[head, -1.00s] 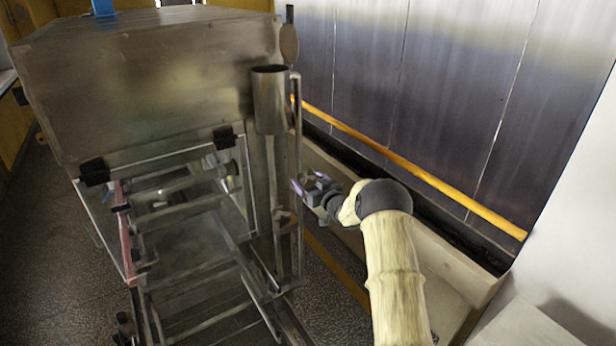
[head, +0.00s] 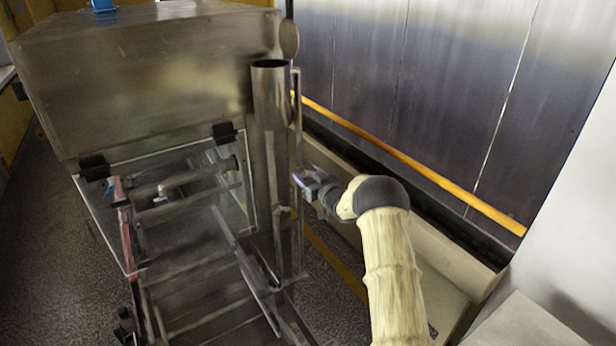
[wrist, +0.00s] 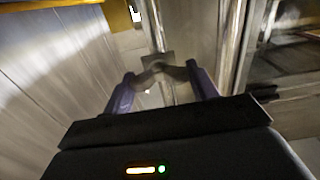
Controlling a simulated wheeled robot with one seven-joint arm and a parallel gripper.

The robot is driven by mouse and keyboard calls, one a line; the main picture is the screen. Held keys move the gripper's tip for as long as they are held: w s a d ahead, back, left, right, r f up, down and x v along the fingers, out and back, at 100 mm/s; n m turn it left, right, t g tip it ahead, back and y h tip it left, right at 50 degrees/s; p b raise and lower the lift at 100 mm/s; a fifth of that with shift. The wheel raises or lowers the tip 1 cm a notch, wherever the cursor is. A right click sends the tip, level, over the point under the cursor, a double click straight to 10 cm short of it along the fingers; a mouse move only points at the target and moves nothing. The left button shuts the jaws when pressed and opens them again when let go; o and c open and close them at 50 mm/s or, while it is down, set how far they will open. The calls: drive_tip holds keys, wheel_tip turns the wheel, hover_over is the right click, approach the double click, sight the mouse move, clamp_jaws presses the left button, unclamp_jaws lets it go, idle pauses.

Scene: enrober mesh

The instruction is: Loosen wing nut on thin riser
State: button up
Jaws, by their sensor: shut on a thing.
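In the wrist view, the wing nut (wrist: 158,66) is a small grey-brown winged piece between my fingertips, in front of the thin riser (wrist: 166,92). My gripper (wrist: 161,78) has its two purple-tipped fingers shut on the wings, one at each side. In the head view, my gripper (head: 300,180) reaches in from the right, at about mid-height of the thin riser (head: 297,150). The riser is a slim upright post right of a thick metal tube (head: 268,110). The wing nut is too small to make out in the head view.
A large steel machine (head: 150,80) with a clear front panel (head: 170,190) stands left of the riser. Metal rails (head: 240,260) jut toward the front. A yellow rail (head: 400,160) and a steel wall (head: 430,70) run behind my arm.

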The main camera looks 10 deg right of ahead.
drive_tip(key=shift+f+n+b, duration=0.2)
drive_tip(key=shift+n+b, duration=0.1)
drive_tip(key=shift+b, duration=0.35)
drive_tip(key=n+b, duration=0.3)
drive_tip(key=b, duration=0.4)
drive_tip(key=shift+a+f, duration=0.1)
drive_tip(key=shift+f, duration=0.1)
drive_tip(key=n+b, duration=0.5)
drive_tip(key=b, duration=0.4)
drive_tip(key=shift+s+a, duration=0.1)
drive_tip(key=shift+o, duration=0.2)
drive_tip(key=n+b, duration=0.5)
drive_tip(key=b, duration=0.2)
drive_tip(key=shift+a+f+n, duration=0.1)
drive_tip(key=shift+f+n, duration=0.05)
drive_tip(key=shift+n, duration=0.15)
drive_tip(key=n+b, duration=0.3)
drive_tip(key=shift+n+b, duration=0.4)
drive_tip(key=shift+c, duration=0.2)
drive_tip(key=o, duration=1)
drive_tip(key=shift+r, duration=0.2)
